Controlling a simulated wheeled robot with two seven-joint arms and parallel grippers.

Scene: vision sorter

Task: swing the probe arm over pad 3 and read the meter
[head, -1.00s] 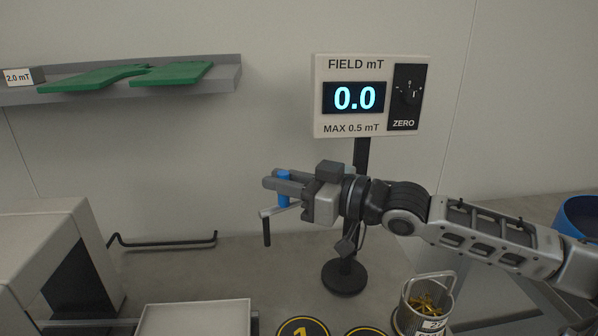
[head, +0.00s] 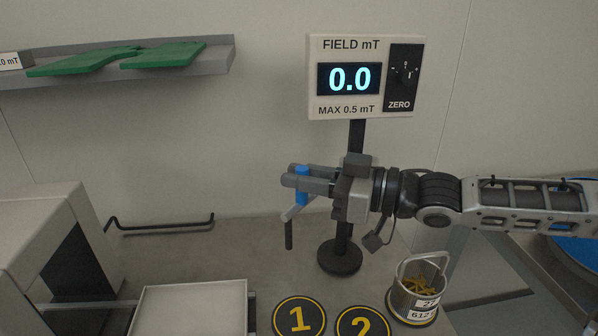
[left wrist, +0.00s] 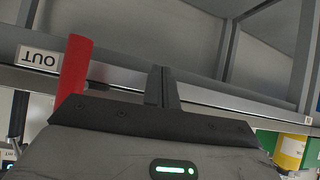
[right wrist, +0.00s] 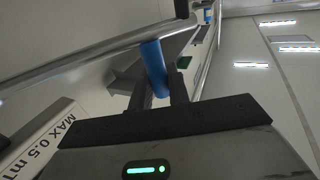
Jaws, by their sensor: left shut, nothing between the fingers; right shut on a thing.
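The meter (head: 365,78) stands on a black post and reads 0.0 under "FIELD mT". The grey probe arm (head: 297,210) reaches out from the post, with a dark probe (head: 289,236) hanging from its end and a blue handle (head: 302,171) standing up. My right gripper (head: 293,179) is shut on the blue handle, which also shows between its fingers in the right wrist view (right wrist: 153,62). Pad 1 (head: 299,318) and pad 2 (head: 363,325) show at the bottom edge; pad 3 is not in view. My left gripper (left wrist: 162,88) is shut and empty.
A metal basket (head: 417,300) of brass parts stands right of the pads. A white tray (head: 190,308) lies at the lower left. A shelf (head: 215,62) with green plates is on the wall. A red post (left wrist: 75,65) is near my left gripper.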

